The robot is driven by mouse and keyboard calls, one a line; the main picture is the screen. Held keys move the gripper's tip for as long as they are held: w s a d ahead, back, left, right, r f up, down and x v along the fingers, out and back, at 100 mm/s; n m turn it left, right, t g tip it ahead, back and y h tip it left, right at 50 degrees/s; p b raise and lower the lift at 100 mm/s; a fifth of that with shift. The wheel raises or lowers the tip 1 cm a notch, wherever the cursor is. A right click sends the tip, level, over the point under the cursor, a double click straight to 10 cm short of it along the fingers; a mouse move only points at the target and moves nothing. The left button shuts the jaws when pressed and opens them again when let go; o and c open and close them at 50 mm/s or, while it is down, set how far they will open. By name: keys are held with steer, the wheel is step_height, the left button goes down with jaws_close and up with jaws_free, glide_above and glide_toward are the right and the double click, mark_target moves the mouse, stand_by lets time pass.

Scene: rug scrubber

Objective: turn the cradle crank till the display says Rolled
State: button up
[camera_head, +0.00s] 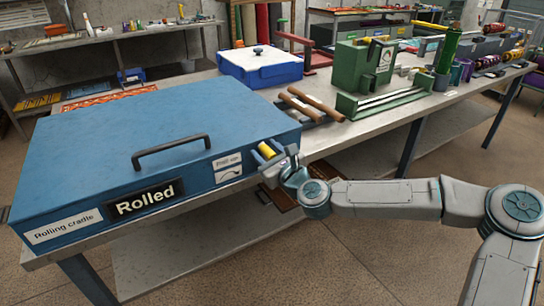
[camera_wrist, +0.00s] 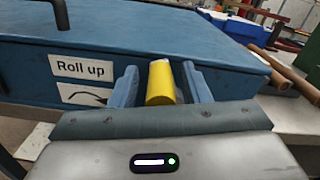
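The rolling cradle (camera_head: 150,140) is a large blue box with a black handle on top, standing on the workbench. Its black display (camera_head: 145,199) reads "Rolled". The crank's yellow handle (camera_head: 267,151) is at the box's right end, beside the "Roll up" label with a curved arrow (camera_head: 228,168). In the wrist view the yellow handle (camera_wrist: 161,82) stands between the two fingers of my gripper (camera_wrist: 160,85). A narrow gap shows between the handle and at least the right finger, so the fingers look apart from it. The rest of the crank is hidden.
Right of the cradle on the workbench (camera_head: 320,151) lie brown wooden rollers (camera_head: 312,104), with a green machine (camera_head: 362,68) beyond. A blue box with a white lid (camera_head: 260,65) stands behind. Open floor lies in front of the bench.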

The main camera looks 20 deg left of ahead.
steer(key=v, duration=1.3)
steer(key=shift+s+d, duration=0.25)
steer(key=shift+s, duration=0.05)
